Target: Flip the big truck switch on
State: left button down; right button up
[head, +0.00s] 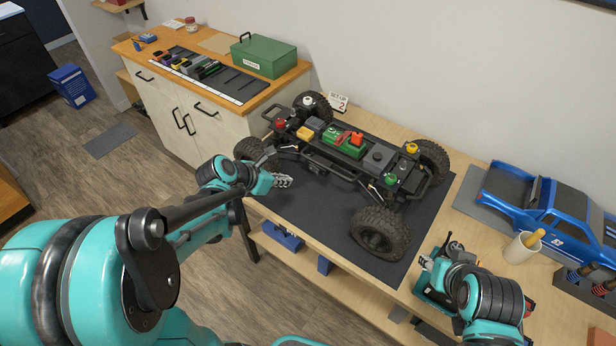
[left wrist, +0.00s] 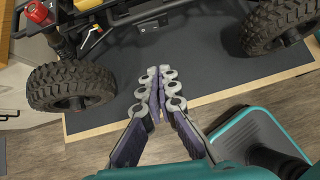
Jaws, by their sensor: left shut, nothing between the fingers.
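The big truck (head: 330,165) is a bare black crawler chassis with large knobby tyres, standing on a dark mat (head: 290,205). My left gripper (head: 283,181) is shut and empty, in front of the truck's near side by the left tyre. In the left wrist view its fingers (left wrist: 160,77) meet over the mat, apart from the tyre (left wrist: 70,87). My right gripper (head: 428,262) is low by the table's front edge, its fingers unclear.
A blue truck body (head: 545,215) lies at the right, near a cream cup (head: 522,248) and a rack of shocks (head: 588,284). Behind left, a cabinet carries a green toolbox (head: 264,56). The mat between left gripper and near right tyre (head: 380,234) is clear.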

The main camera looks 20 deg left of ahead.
pick_arm(q)
jog(key=b, duration=0.6)
send_near(317, 174)
jog(key=shift+x, duration=3.15)
jog(key=shift+s+f, duration=0.15)
jog(key=shift+w+d+p, duration=0.15)
jog(key=shift+w+p, duration=0.05)
jog(key=shift+p, duration=0.1)
